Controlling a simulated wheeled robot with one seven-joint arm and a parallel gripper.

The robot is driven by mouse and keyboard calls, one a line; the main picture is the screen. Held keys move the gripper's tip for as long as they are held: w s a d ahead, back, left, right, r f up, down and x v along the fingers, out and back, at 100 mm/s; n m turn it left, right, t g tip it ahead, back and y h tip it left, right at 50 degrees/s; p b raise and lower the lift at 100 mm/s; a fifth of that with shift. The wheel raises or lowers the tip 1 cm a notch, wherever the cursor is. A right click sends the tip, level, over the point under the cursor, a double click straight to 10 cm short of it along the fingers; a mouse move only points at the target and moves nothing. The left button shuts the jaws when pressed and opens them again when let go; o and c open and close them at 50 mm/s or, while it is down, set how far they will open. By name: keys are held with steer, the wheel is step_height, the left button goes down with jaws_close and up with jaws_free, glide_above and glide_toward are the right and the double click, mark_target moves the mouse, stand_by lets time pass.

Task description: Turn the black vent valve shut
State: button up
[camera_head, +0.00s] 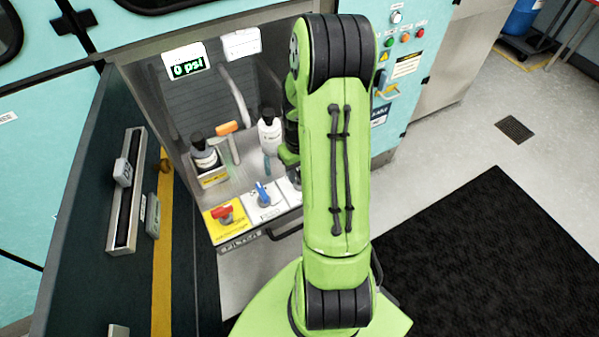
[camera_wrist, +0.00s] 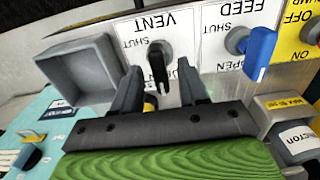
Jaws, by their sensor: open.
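The black vent valve (camera_wrist: 158,66) shows in the wrist view on a white plate marked VENT, which appears upside down. Its handle points down in the picture, toward my gripper, and not at the SHUT mark on its left. My gripper (camera_wrist: 159,72) is open, with one finger on each side of the handle. I cannot tell whether either finger touches it. The other mark on the plate is partly hidden by the right finger. In the head view my arm hides the vent valve and my gripper.
The blue feed valve (camera_wrist: 258,50) is close on the right in the wrist view; a grey open box (camera_wrist: 75,70) is on the left. In the head view a red valve (camera_head: 222,213), bottles (camera_head: 269,132) and an orange-topped handle (camera_head: 227,128) stand nearby. A display (camera_head: 187,68) reads 0 psi.

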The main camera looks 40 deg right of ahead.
jaws_close()
steer(key=shift+m, duration=0.4)
steer(key=m, duration=0.3)
steer(key=shift+m, duration=0.3)
steer(key=m, duration=0.4)
steer(key=shift+m, duration=0.3)
steer(key=m, duration=0.4)
steer(key=shift+m, duration=2.5)
